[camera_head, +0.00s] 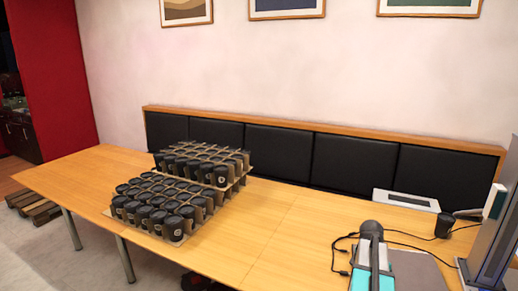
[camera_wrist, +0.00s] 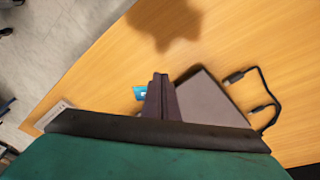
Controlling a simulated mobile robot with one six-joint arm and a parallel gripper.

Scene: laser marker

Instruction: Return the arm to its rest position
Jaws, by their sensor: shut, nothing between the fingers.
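My gripper (camera_wrist: 161,82) shows in the wrist view with its dark fingers together and nothing between them. It is above the wooden table, beside a flat dark grey slab (camera_wrist: 208,97). In the head view, part of my arm (camera_head: 371,250), dark grey and teal, stands at the lower right over the table; the fingertips cannot be made out there. The grey slab also shows in the head view (camera_head: 418,272), just right of my arm.
Black cups (camera_head: 160,205) stand in stacked cardboard trays on the wooden table (camera_head: 285,230). A white panel (camera_head: 406,200), a single black cup (camera_head: 444,225), cables (camera_wrist: 265,95) and a grey upright machine (camera_head: 492,240) are on the right. The table middle is clear.

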